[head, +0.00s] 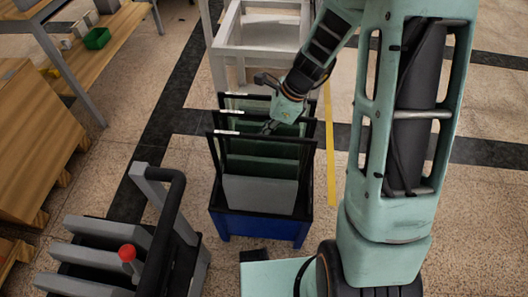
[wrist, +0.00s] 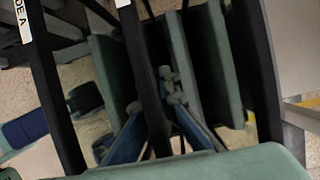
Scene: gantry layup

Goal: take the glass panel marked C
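Several upright panels stand in a rack with black frames and a blue base (head: 262,228). A green panel (head: 262,148) stands behind a grey front panel (head: 260,192). White labels sit on the black top bars, but I cannot read a C on any. In the wrist view, green panels (wrist: 190,62) stand between black bars, and one label at the upper left ends in "A". My gripper (head: 270,127) is over the rack's right half, pointing down. In the wrist view, its fingers (wrist: 152,98) are apart, with a black bar crossing between them. No panel is visibly held.
A dark slotted stand (head: 175,235) with grey slabs, a black handle and a red knob is at front left. A white frame table (head: 262,35) is behind the rack. Wooden benches (head: 105,45) are at left. A yellow floor strip (head: 330,150) runs right of the rack.

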